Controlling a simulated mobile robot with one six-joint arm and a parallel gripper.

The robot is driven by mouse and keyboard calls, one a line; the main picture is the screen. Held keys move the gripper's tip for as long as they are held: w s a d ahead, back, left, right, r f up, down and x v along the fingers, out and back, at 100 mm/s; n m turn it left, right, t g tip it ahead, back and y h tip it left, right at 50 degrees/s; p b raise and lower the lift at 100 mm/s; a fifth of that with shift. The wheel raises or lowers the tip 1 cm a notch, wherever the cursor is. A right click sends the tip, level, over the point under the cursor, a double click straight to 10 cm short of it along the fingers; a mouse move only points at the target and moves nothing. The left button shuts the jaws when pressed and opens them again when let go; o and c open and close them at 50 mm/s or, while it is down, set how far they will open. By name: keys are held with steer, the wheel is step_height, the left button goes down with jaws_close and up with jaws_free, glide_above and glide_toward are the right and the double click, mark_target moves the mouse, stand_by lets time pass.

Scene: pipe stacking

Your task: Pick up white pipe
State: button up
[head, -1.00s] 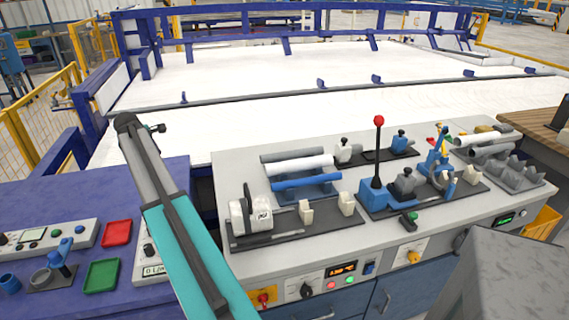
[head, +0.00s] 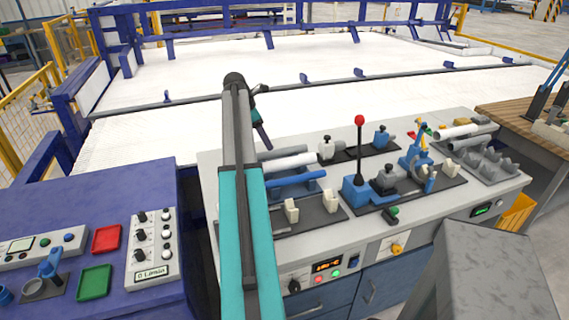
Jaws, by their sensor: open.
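The white pipe (head: 290,162) lies on a small blue rack on the grey workbench, between a grey pipe (head: 282,151) behind it and a blue pipe (head: 298,179) in front. My arm covers the left ends of these pipes. My gripper (head: 263,138) is small and partly hidden behind my arm, at the dark end hanging down just behind the pipe rack. It is open and appears apart from the white pipe, with nothing visible in it.
A tall lever with a red knob (head: 359,120) and blue fixtures (head: 418,156) stand right of the pipes. More pipes (head: 456,132) lie on a rack at the bench's right. A purple-blue bench (head: 60,200) with red and green trays is at left. The white surface behind is clear.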

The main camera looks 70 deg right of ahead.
mark_target(281, 160)
steer(key=shift+s+d+r, duration=0.1)
steer(key=shift+s+d, duration=0.05)
steer(key=shift+s, duration=0.35)
steer(key=shift+s+d+r, duration=0.1)
steer(key=shift+s, duration=0.4)
steer(key=shift+f, duration=0.15)
steer(key=shift+p+x, duration=0.95)
steer(key=shift+x, duration=3.25)
steer(key=shift+a, duration=0.1)
steer(key=shift+f, duration=0.1)
steer(key=shift+p+x, duration=0.8)
steer(key=shift+x, duration=0.45)
steer(key=shift+p+x, duration=0.3)
steer(key=shift+x, duration=1)
